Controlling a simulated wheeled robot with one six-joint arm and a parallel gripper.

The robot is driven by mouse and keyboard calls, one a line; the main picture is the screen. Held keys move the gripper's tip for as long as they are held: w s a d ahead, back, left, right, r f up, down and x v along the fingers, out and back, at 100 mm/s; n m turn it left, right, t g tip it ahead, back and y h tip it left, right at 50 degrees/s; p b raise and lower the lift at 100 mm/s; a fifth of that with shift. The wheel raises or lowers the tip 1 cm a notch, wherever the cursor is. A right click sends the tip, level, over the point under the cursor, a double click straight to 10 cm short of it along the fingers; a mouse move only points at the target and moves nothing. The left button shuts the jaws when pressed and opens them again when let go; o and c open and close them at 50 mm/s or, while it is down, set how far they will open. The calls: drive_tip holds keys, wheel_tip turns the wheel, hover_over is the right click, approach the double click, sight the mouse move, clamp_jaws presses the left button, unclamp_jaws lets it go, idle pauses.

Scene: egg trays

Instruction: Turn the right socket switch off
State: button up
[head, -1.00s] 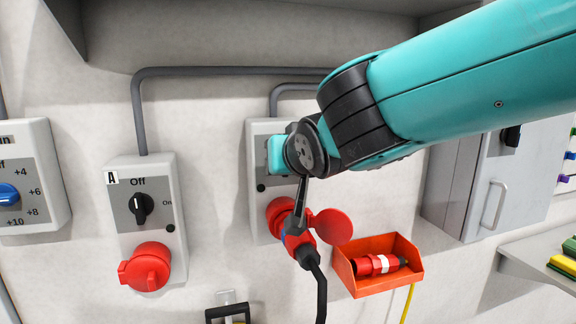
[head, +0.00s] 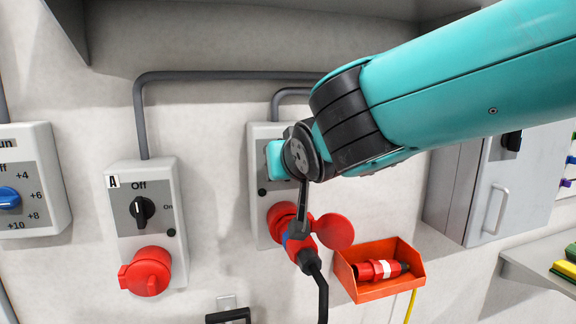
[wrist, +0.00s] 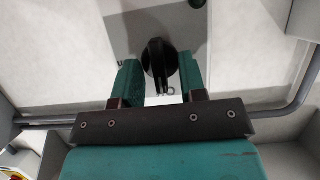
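The right socket box (head: 262,211) is a pale wall unit. A red plug (head: 299,246) with a black cable sits at its red socket (head: 284,222), with a round red lid swung out to the right. In the head view my gripper (head: 275,160) covers the upper part of this box and hides its switch. In the wrist view the black rotary switch (wrist: 158,58) stands between the two teal fingers of my gripper (wrist: 160,67). The fingers are apart, with gaps visible on both sides of the knob. Its label is mostly hidden.
The left socket box (head: 149,207), marked A, has a black knob pointing to Off and a closed red socket. An orange bin (head: 375,293) with a red connector hangs at lower right. A grey cabinet (head: 484,190) is farther right.

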drive_tip(key=b+v, duration=0.4)
drive_tip(key=v, duration=1.3)
drive_tip(key=shift+s, duration=0.2)
drive_tip(key=shift+r, duration=0.1)
